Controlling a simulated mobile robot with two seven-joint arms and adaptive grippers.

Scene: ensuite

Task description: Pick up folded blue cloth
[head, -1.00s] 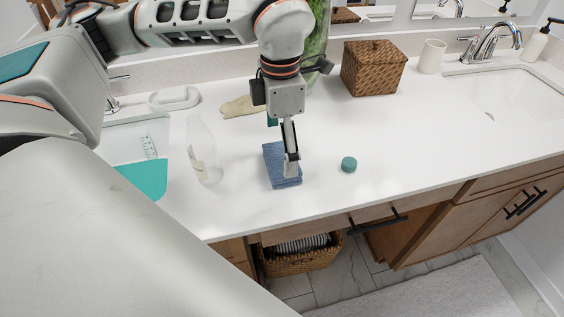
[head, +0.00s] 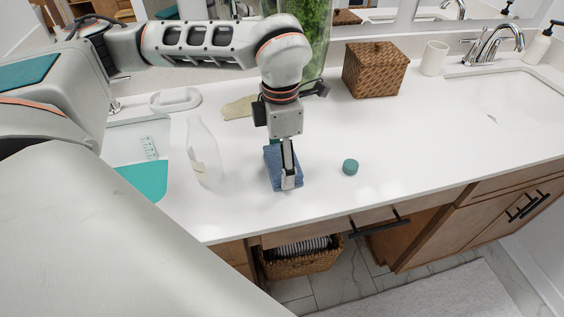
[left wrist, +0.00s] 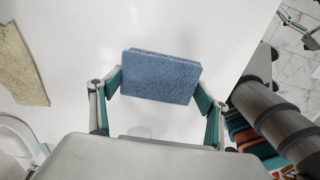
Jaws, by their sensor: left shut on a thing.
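The folded blue cloth (head: 272,166) is at the middle of the white counter, below my left gripper (head: 288,178). In the left wrist view the cloth (left wrist: 160,75) spans between the two fingers of my left gripper (left wrist: 160,92), which are shut on its two sides. The gripper points down, and its near finger hides part of the cloth in the head view. I cannot tell whether the cloth still touches the counter.
A clear bottle (head: 204,152) stands left of the cloth, and a teal cap (head: 350,167) lies to its right. A beige cloth (head: 239,108) lies behind. A wicker box (head: 375,70) and a white cup (head: 434,58) stand farther back. The counter's right front is clear.

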